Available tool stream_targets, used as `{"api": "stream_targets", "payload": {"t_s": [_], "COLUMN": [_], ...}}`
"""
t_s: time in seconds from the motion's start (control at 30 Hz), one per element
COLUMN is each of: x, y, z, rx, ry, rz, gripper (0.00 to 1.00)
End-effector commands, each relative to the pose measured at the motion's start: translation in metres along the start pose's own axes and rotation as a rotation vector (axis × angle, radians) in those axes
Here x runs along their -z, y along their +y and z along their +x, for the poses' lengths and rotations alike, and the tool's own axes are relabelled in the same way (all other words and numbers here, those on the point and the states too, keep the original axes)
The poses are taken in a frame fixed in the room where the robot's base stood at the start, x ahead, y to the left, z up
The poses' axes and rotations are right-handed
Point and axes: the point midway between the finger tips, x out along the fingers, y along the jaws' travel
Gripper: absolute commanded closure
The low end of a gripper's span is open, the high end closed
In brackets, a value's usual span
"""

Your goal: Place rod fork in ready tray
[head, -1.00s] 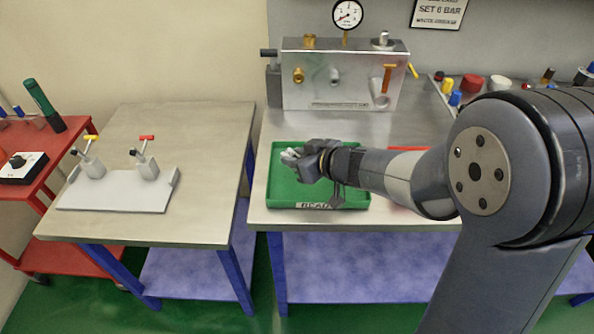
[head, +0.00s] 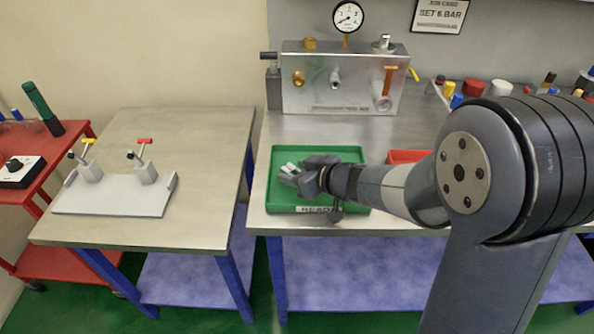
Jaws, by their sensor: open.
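The green ready tray (head: 284,202) sits on the front left of the metal bench, with a "READY" label on its front edge. My gripper (head: 287,174) is over the left part of the tray, its pale fingers pointing left. It is open, and I see nothing between the fingers. I cannot make out the rod fork in this view; my gripper and forearm cover much of the tray's middle and right. I cannot tell the gripper's exact height above the tray floor.
A metal valve block (head: 340,85) with a gauge (head: 348,16) stands behind the tray. A red tray (head: 405,156) is partly hidden by my arm. A left table holds a grey plate with two clamps (head: 115,195). Small coloured parts lie at back right.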

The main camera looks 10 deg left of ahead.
Motion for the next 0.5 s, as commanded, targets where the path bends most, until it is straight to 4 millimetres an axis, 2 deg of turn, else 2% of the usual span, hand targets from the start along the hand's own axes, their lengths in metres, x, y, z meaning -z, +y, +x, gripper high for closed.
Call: {"api": "stream_targets", "payload": {"t_s": [0.27,0.37,0.5], "x": [0.004,0.005,0.006], "y": [0.001,0.001,0.001], "z": [-0.007,-0.023,-0.054], "rx": [-0.001,-0.004,-0.005], "ry": [0.0,0.001,0.001], "rz": [-0.001,0.0,0.0], "gripper": [0.49,0.49,0.49]}}
